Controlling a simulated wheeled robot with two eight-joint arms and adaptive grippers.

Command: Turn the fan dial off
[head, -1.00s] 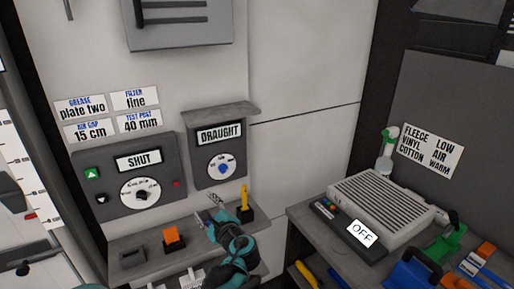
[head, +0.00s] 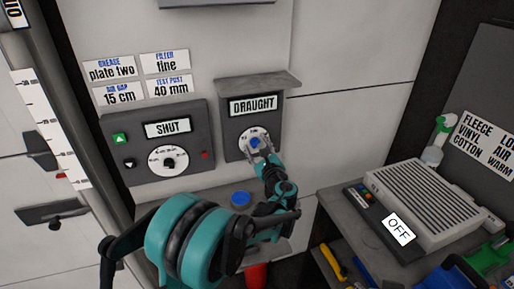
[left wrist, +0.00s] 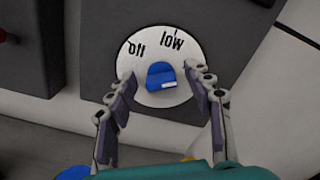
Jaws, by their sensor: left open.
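The fan dial is a blue knob (left wrist: 162,74) on a round white plate (left wrist: 147,43), marked "off" at upper left and "low" at the top. A white mark shows on the knob's lower edge. In the head view the dial plate (head: 246,134) is on a grey box (head: 235,121) under the label "DRAUGHT". My left gripper (head: 259,150) is at the dial. In the left wrist view its open fingers (left wrist: 161,88) stand on both sides of the knob; I cannot tell whether they touch it. My right gripper is not in view.
A second grey panel (head: 190,119) reading "SHUT", with its own dial (head: 168,161), is left of the fan box. A small hood (head: 259,86) juts out above the dial. A shelf is below. A ribbed grey unit (head: 435,200) reading "OFF" stands at right.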

